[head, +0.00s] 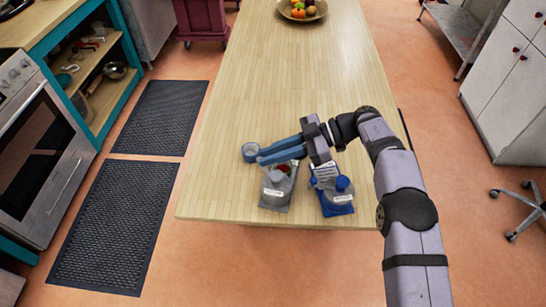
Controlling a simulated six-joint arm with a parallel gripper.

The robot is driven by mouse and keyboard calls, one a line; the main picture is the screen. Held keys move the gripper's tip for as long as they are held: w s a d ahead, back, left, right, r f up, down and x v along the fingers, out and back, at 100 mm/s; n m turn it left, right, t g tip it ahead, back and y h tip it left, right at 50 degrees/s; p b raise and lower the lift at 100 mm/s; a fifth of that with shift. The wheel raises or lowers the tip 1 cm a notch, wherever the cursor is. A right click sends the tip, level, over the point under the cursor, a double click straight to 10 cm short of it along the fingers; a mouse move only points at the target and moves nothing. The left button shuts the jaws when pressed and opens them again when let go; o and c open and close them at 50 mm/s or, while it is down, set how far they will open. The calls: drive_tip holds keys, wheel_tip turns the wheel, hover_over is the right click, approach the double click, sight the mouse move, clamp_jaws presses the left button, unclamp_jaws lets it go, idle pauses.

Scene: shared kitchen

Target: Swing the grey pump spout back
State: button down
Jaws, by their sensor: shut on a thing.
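My gripper (259,157) reaches in from the right, with its long blue fingers pointing left just above and behind the grey pump bottle. The fingers are close together, shut on the grey pump spout, which they mostly hide. The grey pump bottle (274,192) stands upright on a grey base near the table's front end. I cannot make out exactly which way the spout points.
A blue-capped bottle (343,194) stands on a blue base just right of the grey one. The wooden table (287,75) is clear behind, up to a fruit bowl (287,11).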

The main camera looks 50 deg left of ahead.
drive_tip(key=shift+s, duration=0.1)
idle(0.6)
drive_tip(key=c, duration=1.7)
unclamp_jaws()
drive_tip(key=shift+c, duration=0.2)
drive_tip(key=shift+r, duration=0.1)
wheel_tip(320, 180, up, 10)
drive_tip(key=b, duration=0.1)
drive_tip(key=shift+b, duration=0.3)
